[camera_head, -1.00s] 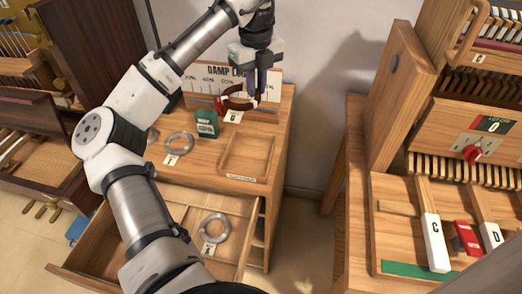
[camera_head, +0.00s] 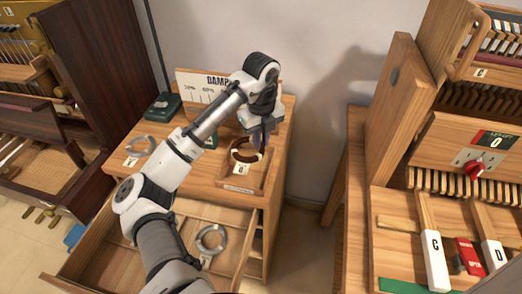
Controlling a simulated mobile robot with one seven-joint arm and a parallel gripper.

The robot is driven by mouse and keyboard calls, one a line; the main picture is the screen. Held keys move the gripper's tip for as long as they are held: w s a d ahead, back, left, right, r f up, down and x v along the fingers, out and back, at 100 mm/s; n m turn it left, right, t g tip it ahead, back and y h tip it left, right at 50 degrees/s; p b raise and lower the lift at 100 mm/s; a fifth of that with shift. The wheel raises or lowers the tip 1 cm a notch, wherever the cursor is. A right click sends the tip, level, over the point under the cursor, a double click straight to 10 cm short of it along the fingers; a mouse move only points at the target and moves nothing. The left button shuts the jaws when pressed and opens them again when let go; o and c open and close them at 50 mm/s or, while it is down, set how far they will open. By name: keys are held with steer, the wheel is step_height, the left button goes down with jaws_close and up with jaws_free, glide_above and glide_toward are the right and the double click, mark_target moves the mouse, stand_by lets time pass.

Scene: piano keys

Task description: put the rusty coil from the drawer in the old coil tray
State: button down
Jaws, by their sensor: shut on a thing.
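The rusty coil (camera_head: 235,156) is a brown-red ring with a white letter tag hanging below it. My gripper (camera_head: 261,150) points down and is shut on the right side of the coil. The coil is over the old coil tray (camera_head: 257,183), a shallow wooden tray at the right front of the cabinet top. I cannot tell whether the coil touches the tray floor. The drawer (camera_head: 92,262) below is pulled open, and my arm crosses in front of part of it.
A grey coil (camera_head: 221,245) lies in the drawer. Another grey coil (camera_head: 152,147) lies on the cabinet top at left. A dark green device (camera_head: 163,106) stands behind it. A damp sign (camera_head: 190,85) stands at the back, and a piano keyboard model (camera_head: 432,255) at right.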

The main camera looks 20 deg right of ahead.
steer(key=shift+f, duration=2.4)
steer(key=shift+f, duration=0.1)
steer(key=c, duration=1.4)
jaws_free()
steer(key=shift+c, duration=0.2)
step_height(320, 180, up, 12)
steer(key=shift+r, duration=0.1)
